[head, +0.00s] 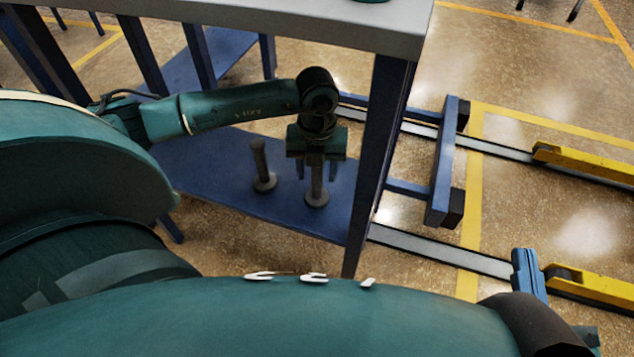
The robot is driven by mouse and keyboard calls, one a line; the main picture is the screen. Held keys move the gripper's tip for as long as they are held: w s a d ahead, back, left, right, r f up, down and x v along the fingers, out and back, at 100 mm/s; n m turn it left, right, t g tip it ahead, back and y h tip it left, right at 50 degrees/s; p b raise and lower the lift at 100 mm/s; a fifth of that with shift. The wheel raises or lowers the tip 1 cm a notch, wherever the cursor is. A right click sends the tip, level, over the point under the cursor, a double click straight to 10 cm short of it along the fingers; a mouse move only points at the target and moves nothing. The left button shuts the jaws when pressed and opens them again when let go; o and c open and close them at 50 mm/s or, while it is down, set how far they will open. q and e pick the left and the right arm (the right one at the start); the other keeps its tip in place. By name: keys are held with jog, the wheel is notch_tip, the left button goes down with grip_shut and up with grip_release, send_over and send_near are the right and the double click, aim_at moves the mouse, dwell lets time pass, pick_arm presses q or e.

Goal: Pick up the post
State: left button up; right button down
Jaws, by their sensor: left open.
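Two dark grey posts with round flat bases stand upright on the blue lower shelf (215,187) of a table. One post (261,163) is on the left, and the other post (317,186) is to its right, nearer the table leg. My left gripper (318,175) points down over the right post, with its open fingers on either side of the post's upper part. The top of that post is hidden by the gripper body. I cannot tell whether the fingers touch it. My right arm crosses the bottom of the view, and its gripper fingers do not show.
The grey tabletop (300,27) lies above my left arm. A dark blue table leg (378,150) stands just right of the gripper. Floor rails (440,247) and yellow beams (590,165) lie to the right. The shelf around the posts is otherwise clear.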

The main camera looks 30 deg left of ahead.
pick_arm(q)
jog(key=shift+f, duration=0.45)
jog(key=shift+c, duration=0.6)
grip_shut()
jog(key=shift+r, duration=0.1)
